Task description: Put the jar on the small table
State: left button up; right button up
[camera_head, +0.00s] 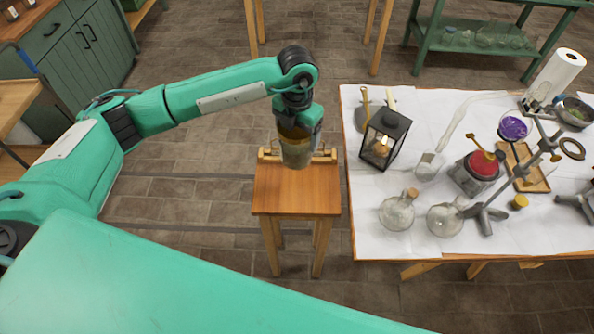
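My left gripper (300,125) comes in from the left and points down over the small wooden table (297,195). It is shut around a jar (296,152), a roughly cylindrical vessel with an amber-brown upper part and a greyish lower part. The jar looks upright and overlaps the back part of the tabletop in the head view. I cannot tell whether its base touches the wood. The front of the tabletop is bare. My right gripper is not in view; a large green arm link of mine fills the bottom of the picture.
A long table (375,235) with white paper stands to the right, close to the small table. It carries a black lantern (385,138), glass flasks (397,212), a red vessel (482,165) and metal stands. A green cabinet (75,62) is at the upper left. The floor between is clear.

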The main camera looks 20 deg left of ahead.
pick_arm(q)
notch_tip(320, 180, down, 14)
jog(key=p, duration=0.4)
jog(key=shift+f, duration=0.4)
jog(key=shift+f+b, duration=0.25)
jog(key=shift+b, duration=0.1)
jog(key=o, duration=1.1)
jog(key=shift+r, duration=0.1)
jog(key=shift+o, duration=0.2)
jog(key=shift+r+p, duration=0.2)
jog(key=shift+p, duration=0.1)
notch_tip(320, 180, up, 12)
jog(key=b, duration=0.3)
